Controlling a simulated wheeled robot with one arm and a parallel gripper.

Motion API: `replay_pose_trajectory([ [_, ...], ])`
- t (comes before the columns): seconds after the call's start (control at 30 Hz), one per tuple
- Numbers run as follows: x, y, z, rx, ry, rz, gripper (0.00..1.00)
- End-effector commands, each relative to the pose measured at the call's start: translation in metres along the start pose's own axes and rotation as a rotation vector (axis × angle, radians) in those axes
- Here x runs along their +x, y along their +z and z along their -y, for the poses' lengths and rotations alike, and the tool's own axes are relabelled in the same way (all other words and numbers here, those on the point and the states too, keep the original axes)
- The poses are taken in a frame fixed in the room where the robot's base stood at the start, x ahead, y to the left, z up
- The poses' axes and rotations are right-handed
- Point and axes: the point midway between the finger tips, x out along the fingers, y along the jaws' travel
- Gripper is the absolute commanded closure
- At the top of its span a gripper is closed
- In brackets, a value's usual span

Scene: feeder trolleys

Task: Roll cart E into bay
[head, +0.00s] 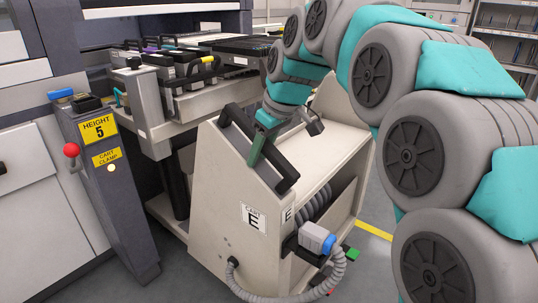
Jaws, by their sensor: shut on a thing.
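Cart E (225,205) is a beige trolley labelled "CART E", standing on the floor at the centre, at an angle to the machine. A black handle (281,170) runs along its sloping upper edge. My gripper (257,150) is shut on this handle; its fingertips are partly hidden. The bay (165,170) appears as the dark recess in the grey machine at left and behind the cart. A bank of feeders (185,65) sits at its upper part; I cannot tell whether the bank belongs to the cart. How far the cart is inside the bay is hidden.
A grey post (130,210) with "HEIGHT 5" and "CART CLAMP" labels and a red-knobbed lever (71,150) stands left of the cart. A corrugated hose (335,275) with a blue-and-grey connector (317,238) hangs at the cart's front. A yellow floor line (374,230) lies right.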

Motion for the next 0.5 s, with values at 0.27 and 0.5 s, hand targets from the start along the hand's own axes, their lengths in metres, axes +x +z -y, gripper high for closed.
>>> replay_pose_trajectory([
  [0.27,0.0005,-0.0005,0.0002,-0.001,0.000,-0.002,0.56],
  [0.5,0.0009,0.0007,0.0009,-0.001,-0.003,0.001,0.30],
])
